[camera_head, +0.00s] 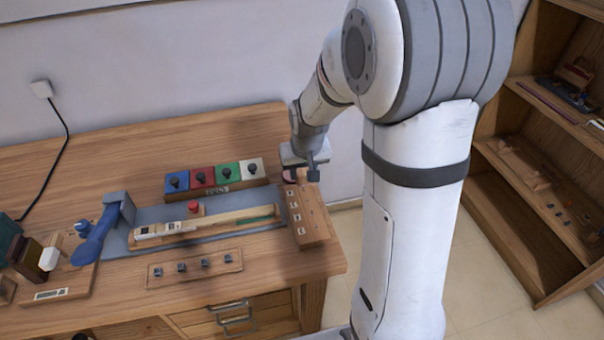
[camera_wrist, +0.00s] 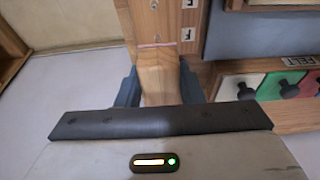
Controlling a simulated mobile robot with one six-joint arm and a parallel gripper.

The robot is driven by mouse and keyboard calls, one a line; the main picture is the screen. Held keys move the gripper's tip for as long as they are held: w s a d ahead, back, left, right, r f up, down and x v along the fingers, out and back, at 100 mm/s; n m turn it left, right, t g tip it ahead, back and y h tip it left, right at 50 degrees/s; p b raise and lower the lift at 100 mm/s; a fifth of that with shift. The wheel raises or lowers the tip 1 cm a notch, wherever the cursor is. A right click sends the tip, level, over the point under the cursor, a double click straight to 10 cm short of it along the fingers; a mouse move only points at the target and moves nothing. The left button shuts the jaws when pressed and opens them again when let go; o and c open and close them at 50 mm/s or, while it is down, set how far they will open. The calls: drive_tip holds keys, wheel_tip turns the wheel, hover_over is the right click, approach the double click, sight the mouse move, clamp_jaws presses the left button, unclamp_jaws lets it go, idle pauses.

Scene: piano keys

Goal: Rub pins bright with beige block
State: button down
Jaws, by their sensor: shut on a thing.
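My gripper (camera_wrist: 160,76) is shut on a beige wooden block (camera_wrist: 160,88), with a dark finger on each side of it. A thin pink strip shows at the block's far end. In the head view my gripper (camera_head: 306,168) is over the back end of a wooden board (camera_head: 307,230) at the table's right edge. The board carries several small metal pieces, perhaps the pins, on pale labels; the wrist view shows some at the top (camera_wrist: 188,34). The block's far end overlaps the board in the wrist view; I cannot tell whether it touches.
Blue, red, green and white pads with black knobs (camera_head: 214,176) stand left of the board, by a "FELT" label. A grey tray (camera_head: 118,243) holds a long keyed piece (camera_head: 205,228). A strip with several small blocks (camera_head: 195,268) lies in front. Shelves (camera_head: 540,150) stand right.

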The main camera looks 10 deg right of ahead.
drive_tip(key=shift+v, duration=0.85)
drive_tip(key=shift+w+r+p, duration=0.2)
drive_tip(key=shift+r+p, duration=0.45)
drive_tip(key=shift+p, duration=0.05)
drive_tip(key=shift+w+p+v, duration=0.2)
drive_tip(key=shift+p+v, duration=0.45)
drive_tip(key=shift+v, duration=0.25)
drive_tip(key=shift+w+p+v, duration=0.2)
drive_tip(key=shift+p+v, duration=0.4)
drive_tip(key=shift+v, duration=0.35)
